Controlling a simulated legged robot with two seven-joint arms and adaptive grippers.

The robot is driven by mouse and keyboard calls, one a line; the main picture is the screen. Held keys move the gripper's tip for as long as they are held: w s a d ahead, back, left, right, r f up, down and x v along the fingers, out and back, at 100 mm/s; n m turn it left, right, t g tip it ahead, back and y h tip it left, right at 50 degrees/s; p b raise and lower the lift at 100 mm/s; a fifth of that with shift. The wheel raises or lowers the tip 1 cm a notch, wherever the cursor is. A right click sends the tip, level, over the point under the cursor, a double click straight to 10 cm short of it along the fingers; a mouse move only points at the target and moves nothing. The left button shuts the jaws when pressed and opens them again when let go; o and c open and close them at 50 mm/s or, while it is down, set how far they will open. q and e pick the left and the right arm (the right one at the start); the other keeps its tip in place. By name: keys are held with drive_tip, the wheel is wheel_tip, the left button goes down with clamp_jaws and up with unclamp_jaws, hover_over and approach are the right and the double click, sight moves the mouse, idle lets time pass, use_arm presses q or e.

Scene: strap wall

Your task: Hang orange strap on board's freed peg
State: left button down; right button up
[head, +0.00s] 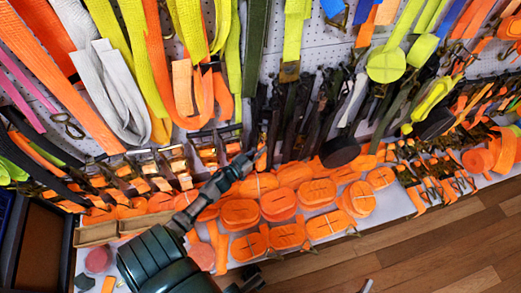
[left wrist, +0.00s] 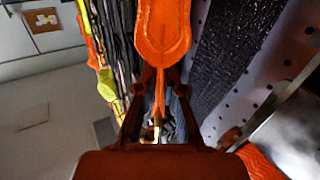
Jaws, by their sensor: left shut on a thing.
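My left arm comes in from the lower left in the head view, and its gripper (head: 254,153) is at the lower edge of the hanging straps on the pegboard (head: 287,34). In the left wrist view the gripper (left wrist: 161,82) is shut on an orange strap (left wrist: 163,30), whose wide looped part stands up beyond the fingertips. In the head view only a small orange piece (head: 262,158) shows at the fingertips. A brass-coloured piece (left wrist: 151,133) shows between the fingers. I cannot tell which peg is free. My right gripper is not in view.
Several rolled orange straps (head: 278,203) lie on the shelf below the board. Dark straps (head: 290,115) hang close around the gripper, with yellow, white and orange straps to the left. A dark strap (left wrist: 235,50) hangs beside the held one. Wooden floor (head: 430,255) is clear at lower right.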

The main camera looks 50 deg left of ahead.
use_arm(q)
drive_tip(key=c, duration=1.2)
unclamp_jaws()
drive_tip(key=shift+s+f, duration=0.1)
drive_tip(key=shift+s, duration=0.1)
drive_tip(key=s, duration=1.1)
drive_tip(key=shift+s+d, duration=0.2)
drive_tip(key=shift+s, duration=0.05)
